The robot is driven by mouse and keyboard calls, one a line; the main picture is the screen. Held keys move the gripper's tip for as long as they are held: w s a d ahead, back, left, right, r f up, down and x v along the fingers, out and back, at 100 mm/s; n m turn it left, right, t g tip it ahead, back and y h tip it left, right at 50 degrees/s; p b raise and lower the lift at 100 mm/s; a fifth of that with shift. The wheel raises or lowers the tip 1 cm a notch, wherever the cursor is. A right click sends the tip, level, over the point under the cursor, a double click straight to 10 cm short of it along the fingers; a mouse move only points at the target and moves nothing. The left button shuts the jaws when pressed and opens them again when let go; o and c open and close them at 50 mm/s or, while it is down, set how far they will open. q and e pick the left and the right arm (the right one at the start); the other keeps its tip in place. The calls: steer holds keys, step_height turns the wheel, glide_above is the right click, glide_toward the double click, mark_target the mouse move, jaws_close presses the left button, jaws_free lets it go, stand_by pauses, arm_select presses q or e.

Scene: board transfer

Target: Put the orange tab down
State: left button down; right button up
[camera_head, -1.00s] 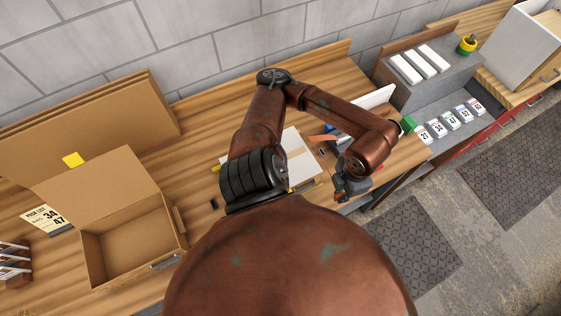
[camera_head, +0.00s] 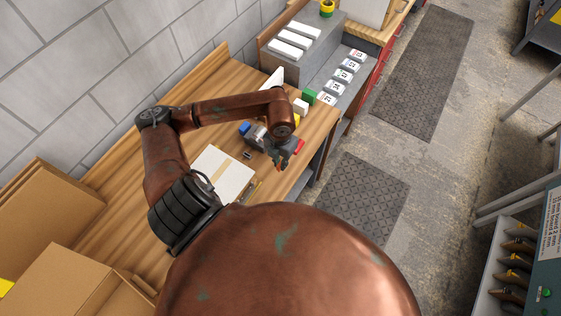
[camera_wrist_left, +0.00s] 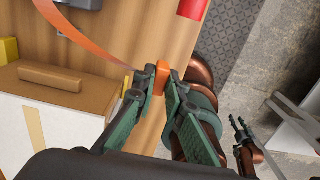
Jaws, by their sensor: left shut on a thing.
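My left gripper (camera_wrist_left: 160,84) is shut on the orange tab (camera_wrist_left: 162,76), which shows as a small block between its fingertips in the left wrist view. An orange strap (camera_wrist_left: 88,42) runs from near the fingertips up to the left. In the head view the left gripper (camera_head: 278,166) is near the wooden bench's (camera_head: 318,128) right edge, right of a white-topped box (camera_head: 225,174). The tab is hard to make out there. In the wrist view, what looks like my right gripper (camera_wrist_left: 244,135) hangs over the floor; its jaw state is unclear.
A red item (camera_head: 299,146), a blue item (camera_head: 245,128) and a green block (camera_head: 309,96) are near the left gripper. Several white labelled boxes (camera_head: 327,98) line a grey shelf beyond. Cardboard boxes (camera_head: 95,285) fill the bench's left. Floor mats (camera_head: 362,196) lie right of the bench.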

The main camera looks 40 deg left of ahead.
arm_select(q)
steer(key=w+f, duration=0.1)
steer(key=a+f, duration=0.1)
steer(key=w+f, duration=0.1)
steer(key=shift+w+a+f, duration=0.3)
steer(key=shift+f, duration=0.05)
step_height(320, 180, down, 3)
steer(key=shift+r+p, duration=0.1)
steer(key=shift+p, duration=0.7)
steer(key=shift+f+b, duration=0.3)
steer(key=c, duration=2)
jaws_free()
steer(key=shift+r, duration=0.1)
steer(key=shift+r, duration=0.1)
